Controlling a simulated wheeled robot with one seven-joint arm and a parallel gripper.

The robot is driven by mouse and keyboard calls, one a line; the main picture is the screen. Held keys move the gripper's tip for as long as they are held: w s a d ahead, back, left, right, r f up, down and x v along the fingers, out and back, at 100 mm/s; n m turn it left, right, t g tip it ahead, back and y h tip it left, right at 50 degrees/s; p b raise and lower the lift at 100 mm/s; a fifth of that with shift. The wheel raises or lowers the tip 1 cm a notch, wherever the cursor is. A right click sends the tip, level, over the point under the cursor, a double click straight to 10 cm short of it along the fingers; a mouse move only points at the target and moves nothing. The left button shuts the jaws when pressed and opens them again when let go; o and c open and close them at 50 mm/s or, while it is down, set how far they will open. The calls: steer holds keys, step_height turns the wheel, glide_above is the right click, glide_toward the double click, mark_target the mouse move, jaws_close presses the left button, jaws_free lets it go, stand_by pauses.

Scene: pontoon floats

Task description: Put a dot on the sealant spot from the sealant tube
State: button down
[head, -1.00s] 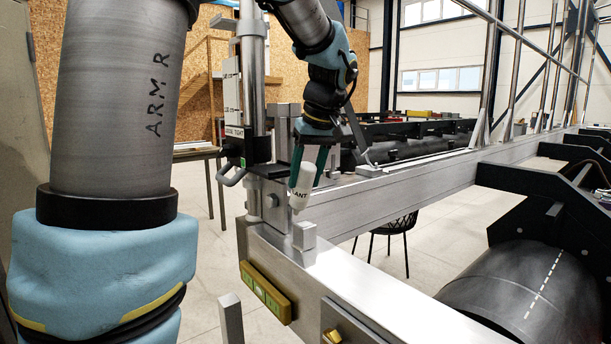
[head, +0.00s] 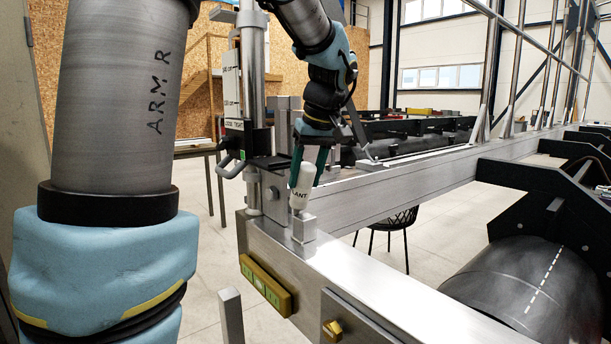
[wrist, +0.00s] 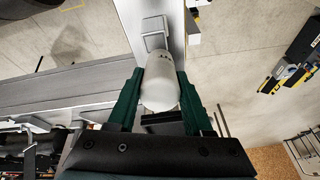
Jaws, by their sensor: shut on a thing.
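The white sealant tube (head: 301,187), with dark lettering, is held between the green fingers of my gripper (head: 308,172). It stands nearly upright, its lower end just above or at a small metal block (head: 304,226) on the beam; I cannot tell whether they touch. In the wrist view the tube (wrist: 160,80) sits between both fingers, and the square block (wrist: 154,33) shows beyond its far end. I cannot make out the sealant spot in either view.
The silver beam (head: 350,275) runs to the front right, with a yellow-green level (head: 266,288) on its side. A metal post with a clamp (head: 252,140) stands close left of my gripper. A black pontoon float (head: 520,285) lies at right. A dark chair (head: 392,228) stands behind.

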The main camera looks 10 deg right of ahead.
steer(key=shift+s+d+f, duration=0.1)
steer(key=s+d, duration=0.2)
steer(key=s, duration=0.3)
steer(key=shift+d+r, duration=0.25)
steer(key=shift+d, duration=0.15)
stand_by(0.3)
steer(key=shift+w, duration=0.1)
